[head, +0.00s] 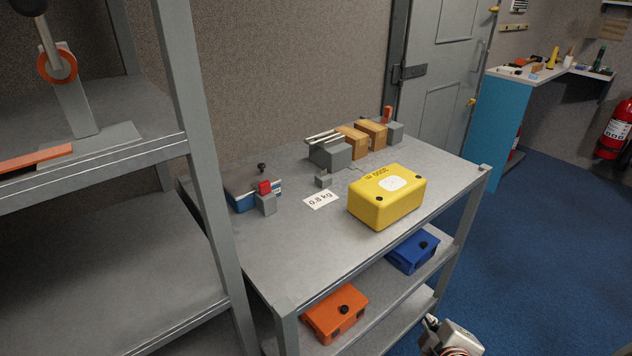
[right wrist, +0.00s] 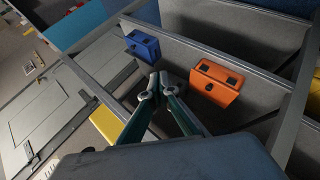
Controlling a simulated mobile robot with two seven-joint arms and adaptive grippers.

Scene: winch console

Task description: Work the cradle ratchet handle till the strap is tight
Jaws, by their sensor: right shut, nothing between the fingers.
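On the table stands a cradle-like row: a grey block with pale rails (head: 328,147), two wooden blocks (head: 352,140) and a grey end block (head: 394,133) with a small orange upright part (head: 388,114) by it. Whether that part is the ratchet handle, I cannot tell. No strap is clearly made out, so its tension cannot be told. My right gripper (right wrist: 158,82) is shut and empty in the right wrist view, fingertips together. Part of it shows at the lower edge of the head view (head: 449,338), in front of the table and well away from the row. My left gripper is not in view.
A yellow case (head: 387,197) stands before the row, beside a "0.8 kg" card (head: 321,199). A blue item (head: 240,199) with a red-topped grey block (head: 265,198) sits left. Orange (head: 335,314) and blue (head: 413,252) boxes lie below. A shelf rack (head: 200,160) stands left.

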